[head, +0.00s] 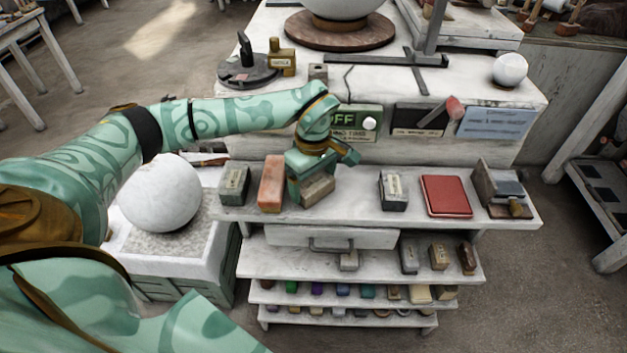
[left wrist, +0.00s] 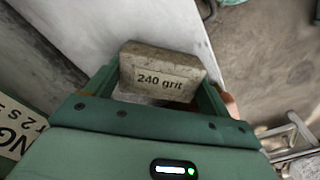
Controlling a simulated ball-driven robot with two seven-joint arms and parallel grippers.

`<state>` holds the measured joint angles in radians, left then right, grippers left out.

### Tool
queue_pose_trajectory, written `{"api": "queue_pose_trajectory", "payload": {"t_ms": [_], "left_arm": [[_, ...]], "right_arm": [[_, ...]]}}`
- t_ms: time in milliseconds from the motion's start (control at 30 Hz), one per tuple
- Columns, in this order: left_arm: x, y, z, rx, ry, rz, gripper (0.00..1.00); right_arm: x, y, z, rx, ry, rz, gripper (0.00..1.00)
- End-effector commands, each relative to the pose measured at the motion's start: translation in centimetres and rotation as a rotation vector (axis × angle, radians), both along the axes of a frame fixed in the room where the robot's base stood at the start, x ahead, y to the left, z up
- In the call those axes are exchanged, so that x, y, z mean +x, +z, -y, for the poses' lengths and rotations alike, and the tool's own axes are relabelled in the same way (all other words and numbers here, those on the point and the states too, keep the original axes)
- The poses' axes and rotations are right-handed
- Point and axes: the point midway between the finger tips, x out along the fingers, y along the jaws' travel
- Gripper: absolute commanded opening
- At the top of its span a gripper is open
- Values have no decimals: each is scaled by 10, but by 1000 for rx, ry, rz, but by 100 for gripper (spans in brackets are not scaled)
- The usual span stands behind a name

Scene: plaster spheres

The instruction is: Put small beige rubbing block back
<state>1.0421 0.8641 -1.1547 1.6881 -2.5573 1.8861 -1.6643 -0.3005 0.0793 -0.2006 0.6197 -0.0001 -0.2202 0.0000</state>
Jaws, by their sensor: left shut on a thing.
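The small beige rubbing block (head: 319,189) is in my left gripper (head: 308,180), at the upper shelf of the white bench. In the left wrist view the block (left wrist: 162,72) shows "240 grit" on its face and sits between the two green fingers. I cannot tell whether its underside touches the shelf (head: 345,210). An orange block (head: 271,182) stands just left of the gripper, with a dark grey block (head: 234,185) beyond it. My right gripper is not in view.
To the right on the shelf are a grey block (head: 393,191), a red flat box (head: 446,196) and a dark device (head: 499,187). A drawer (head: 330,237) and lower shelves with small blocks lie below. A large white sphere (head: 160,193) stands at left.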

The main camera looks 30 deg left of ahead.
Motion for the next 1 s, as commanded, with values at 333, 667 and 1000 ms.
{"api": "queue_pose_trajectory", "payload": {"t_ms": [333, 667, 1000], "left_arm": [[0, 2, 0, 0, 1, 0, 100], [1, 65, 0, 1, 1, 6, 100], [0, 118, 0, 1, 1, 1, 100]], "right_arm": [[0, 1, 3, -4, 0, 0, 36], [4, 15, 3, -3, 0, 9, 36], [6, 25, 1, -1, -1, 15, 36]]}}
